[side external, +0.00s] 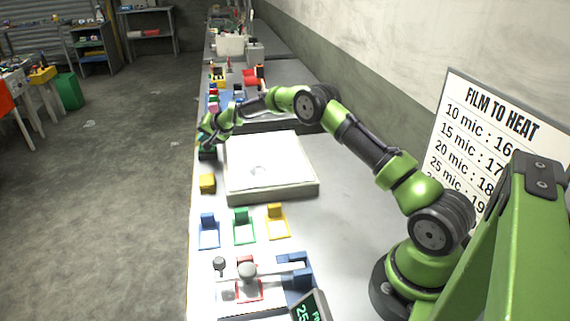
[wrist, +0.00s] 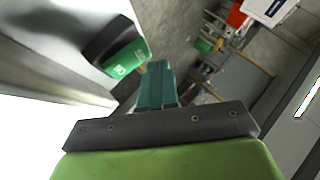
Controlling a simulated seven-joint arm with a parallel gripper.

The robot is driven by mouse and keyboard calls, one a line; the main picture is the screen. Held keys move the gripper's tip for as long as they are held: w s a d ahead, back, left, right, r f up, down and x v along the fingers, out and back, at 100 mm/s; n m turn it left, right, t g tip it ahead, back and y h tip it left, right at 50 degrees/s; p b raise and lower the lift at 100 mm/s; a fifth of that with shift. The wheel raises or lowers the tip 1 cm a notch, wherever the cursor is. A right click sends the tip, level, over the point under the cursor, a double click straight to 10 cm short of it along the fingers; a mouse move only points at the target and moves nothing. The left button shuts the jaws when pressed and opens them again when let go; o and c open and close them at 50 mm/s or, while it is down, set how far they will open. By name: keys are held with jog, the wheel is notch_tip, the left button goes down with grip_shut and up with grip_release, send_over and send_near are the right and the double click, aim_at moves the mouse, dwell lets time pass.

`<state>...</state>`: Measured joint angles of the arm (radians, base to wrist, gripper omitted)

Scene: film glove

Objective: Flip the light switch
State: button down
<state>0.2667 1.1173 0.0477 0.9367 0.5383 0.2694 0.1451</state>
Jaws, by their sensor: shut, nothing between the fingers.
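A green rocker switch (wrist: 127,59) with white marks sits in a black housing (wrist: 98,45) in the wrist view. My gripper (wrist: 158,68) is shut and empty, its teal fingers just right of the switch. I cannot tell whether they touch it. In the side view my gripper (side external: 206,140) is low at the bench's left edge, by the far left corner of a flat white light box (side external: 268,191). The switch is not clear there, because the gripper and a dark shape at that corner run together.
A yellow block (side external: 207,183) lies left of the light box. Blue (side external: 208,231), green (side external: 244,227) and yellow (side external: 277,222) holders stand in front of it. A clamp fixture (side external: 247,272) is nearer. Coloured items crowd the bench beyond. Open floor (side external: 110,200) lies left.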

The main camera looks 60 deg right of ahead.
jog(key=shift+f, duration=0.15)
dwell(0.7)
jog(key=shift+f, duration=0.3)
jog(key=shift+w+f, duration=0.1)
jog(key=shift+f, duration=0.3)
dwell(0.5)
jog(key=shift+r, duration=0.1)
jog(key=shift+r, duration=0.75)
jog(key=shift+s+d+r, duration=0.1)
jog(key=shift+s+r, duration=0.05)
jog(key=shift+r, duration=0.7)
jog(key=shift+s+d+r, duration=0.1)
jog(key=shift+s+r, duration=0.05)
jog(key=shift+r, duration=0.65)
jog(key=shift+s+d+r, duration=0.1)
jog(key=shift+s+r, duration=0.05)
jog(key=shift+r, duration=0.7)
